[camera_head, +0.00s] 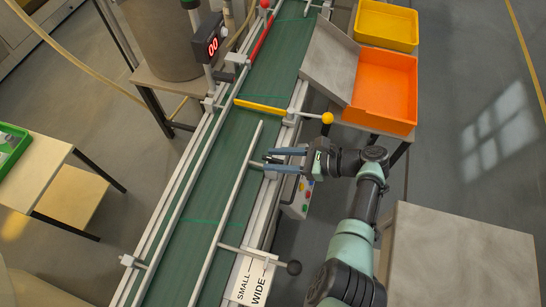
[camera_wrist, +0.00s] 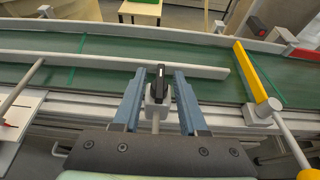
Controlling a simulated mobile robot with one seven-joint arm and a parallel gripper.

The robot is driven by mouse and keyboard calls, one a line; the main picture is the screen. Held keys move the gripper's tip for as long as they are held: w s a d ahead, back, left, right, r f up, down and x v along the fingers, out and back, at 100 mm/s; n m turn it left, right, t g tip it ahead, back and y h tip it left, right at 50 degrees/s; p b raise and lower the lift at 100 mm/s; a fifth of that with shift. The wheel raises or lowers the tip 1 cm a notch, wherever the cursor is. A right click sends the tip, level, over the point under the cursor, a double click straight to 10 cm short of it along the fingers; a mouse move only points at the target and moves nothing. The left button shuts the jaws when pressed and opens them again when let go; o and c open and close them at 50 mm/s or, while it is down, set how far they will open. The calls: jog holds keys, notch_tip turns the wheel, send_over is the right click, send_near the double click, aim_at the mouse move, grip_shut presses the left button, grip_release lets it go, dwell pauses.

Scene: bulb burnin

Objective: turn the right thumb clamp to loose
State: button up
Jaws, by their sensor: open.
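A thumb clamp with a black lever-like knob on a grey block (camera_wrist: 157,105) sits at the near edge of the conveyor in the wrist view. The knob (camera_wrist: 160,78) points roughly along the view, toward the pale guide rail (camera_wrist: 100,62). My gripper (camera_wrist: 160,73) is open, with one blue finger on each side of the clamp; a narrow gap shows on both sides. In the head view my gripper (camera_head: 267,160) reaches in from the right over the conveyor's right edge, beside the guide rail (camera_head: 228,210). The clamp is mostly hidden there by the fingers.
A yellow bar (camera_head: 260,106) with a yellow-ball handle (camera_head: 327,118) crosses the green belt (camera_head: 200,180) near my gripper. A black-ball rod (camera_head: 294,267) and a SMALL/WIDE plate (camera_head: 255,283) lie nearer. A button box (camera_head: 299,200) hangs below my gripper; an orange bin (camera_head: 384,90) stands beyond.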

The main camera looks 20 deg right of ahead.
jog(key=v, duration=1.2)
jog(key=shift+f, duration=0.15)
